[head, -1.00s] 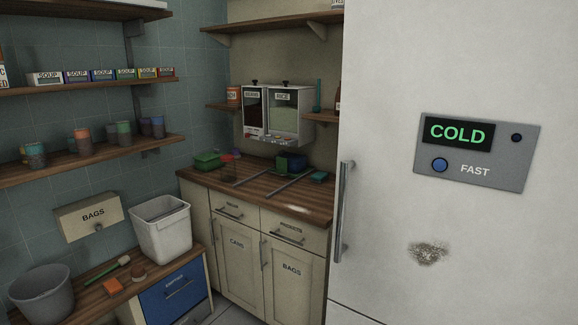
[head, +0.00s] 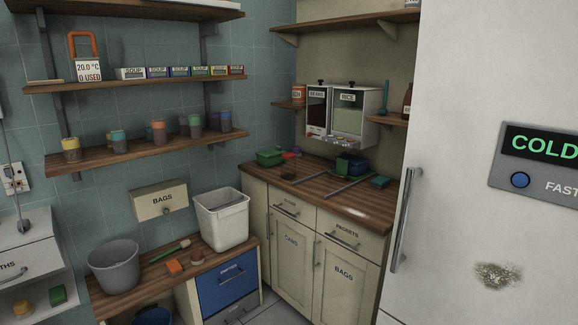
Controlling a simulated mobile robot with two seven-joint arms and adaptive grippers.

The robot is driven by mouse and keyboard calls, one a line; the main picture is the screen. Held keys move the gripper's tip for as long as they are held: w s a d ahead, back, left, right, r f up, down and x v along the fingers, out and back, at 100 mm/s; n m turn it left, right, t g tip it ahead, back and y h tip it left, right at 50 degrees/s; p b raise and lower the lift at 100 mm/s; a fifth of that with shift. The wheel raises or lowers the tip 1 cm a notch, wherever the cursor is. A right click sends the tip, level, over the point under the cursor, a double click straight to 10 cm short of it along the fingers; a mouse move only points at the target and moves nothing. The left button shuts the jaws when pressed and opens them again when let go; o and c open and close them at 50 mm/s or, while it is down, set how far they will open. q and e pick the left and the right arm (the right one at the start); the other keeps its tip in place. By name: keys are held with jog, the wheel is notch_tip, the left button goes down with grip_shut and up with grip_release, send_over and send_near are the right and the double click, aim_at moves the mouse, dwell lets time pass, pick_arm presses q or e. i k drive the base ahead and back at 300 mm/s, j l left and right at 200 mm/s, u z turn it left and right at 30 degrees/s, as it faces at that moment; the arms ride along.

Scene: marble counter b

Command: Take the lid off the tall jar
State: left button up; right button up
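Several small jars with coloured lids stand on the lower wall shelf at left, among them a yellow-lidded jar (head: 71,150), a teal-lidded jar (head: 119,141) and an orange-lidded jar (head: 158,131). A reddish see-through container (head: 289,166) stands on the wooden counter at the back. I cannot tell which of these, if any, is the tall jar. Neither of my grippers is in view.
A white bin (head: 222,220) and a grey bucket (head: 115,267) stand on the low wooden bench. BEANS and RICE dispensers (head: 338,111) hang above the counter (head: 345,198). A large white fridge (head: 480,90) fills the right. Soup boxes (head: 180,72) line the upper shelf.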

aim_at(288, 167)
jog(key=i+j+z, duration=0.1)
jog(key=i+j, duration=0.15)
jog(key=i, duration=0.2)
jog(key=i+j, duration=0.25)
jog(key=i, duration=0.15)
jog(key=l+z, duration=0.05)
